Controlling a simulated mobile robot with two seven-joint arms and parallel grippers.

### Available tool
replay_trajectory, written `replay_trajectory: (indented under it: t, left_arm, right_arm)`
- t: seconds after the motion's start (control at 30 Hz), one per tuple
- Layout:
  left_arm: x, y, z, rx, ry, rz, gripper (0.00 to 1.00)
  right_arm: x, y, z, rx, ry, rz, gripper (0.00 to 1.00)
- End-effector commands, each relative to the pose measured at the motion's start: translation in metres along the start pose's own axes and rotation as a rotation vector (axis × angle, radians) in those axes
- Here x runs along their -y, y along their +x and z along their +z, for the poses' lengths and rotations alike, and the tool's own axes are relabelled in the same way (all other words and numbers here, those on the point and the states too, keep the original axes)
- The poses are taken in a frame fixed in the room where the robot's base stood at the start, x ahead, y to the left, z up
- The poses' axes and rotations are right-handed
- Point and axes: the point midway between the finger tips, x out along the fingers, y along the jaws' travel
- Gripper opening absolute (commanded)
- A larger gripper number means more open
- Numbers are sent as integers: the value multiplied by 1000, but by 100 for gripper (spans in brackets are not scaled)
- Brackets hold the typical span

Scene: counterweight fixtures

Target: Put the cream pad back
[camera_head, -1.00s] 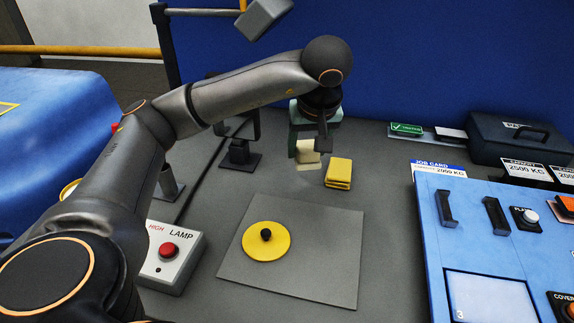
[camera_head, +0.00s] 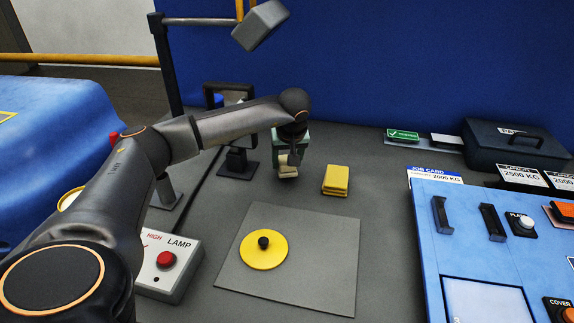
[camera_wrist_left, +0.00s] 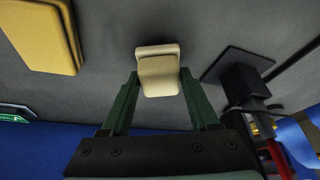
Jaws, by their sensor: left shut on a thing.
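The cream pad (camera_head: 288,171) is a small block with a stepped, two-layer look, just below my left gripper's fingers in the head view. In the left wrist view the cream pad (camera_wrist_left: 158,76) sits between the two green fingertips of my left gripper (camera_wrist_left: 158,84), which is shut on it. My left gripper (camera_head: 290,158) is over the back part of the grey counter, left of a yellow pad stack (camera_head: 336,180). I cannot tell whether the cream pad touches the counter. My right gripper is in neither view.
A grey mat (camera_head: 320,265) with a yellow disc (camera_head: 263,252) lies in front. A lamp box (camera_head: 170,264) with a red button is at left front, and a black stand (camera_head: 238,163) is just left of my gripper. A blue control panel (camera_head: 428,225) is at right.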

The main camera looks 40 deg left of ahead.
Motion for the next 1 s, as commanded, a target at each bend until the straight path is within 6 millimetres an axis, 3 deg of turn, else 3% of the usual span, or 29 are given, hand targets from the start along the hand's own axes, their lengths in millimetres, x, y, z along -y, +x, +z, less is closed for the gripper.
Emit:
replay_trajectory:
  t: [0.13, 0.53, 0.57, 0.8, 1.0]
  left_arm:
    - [0, 14, 6, 0, 0, 0, 17]
    - [0, 19, 9, 0, -1, 1, 17]
    - [0, 18, 8, 0, -1, 1, 65]
    - [0, 18, 8, 0, -1, 1, 91]
    - [0, 18, 8, 0, -1, 1, 91]
  right_arm:
    - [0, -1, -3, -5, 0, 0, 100]
    - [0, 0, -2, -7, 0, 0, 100]
    - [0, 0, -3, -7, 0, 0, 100]
    - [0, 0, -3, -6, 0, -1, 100]
    - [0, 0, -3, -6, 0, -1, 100]
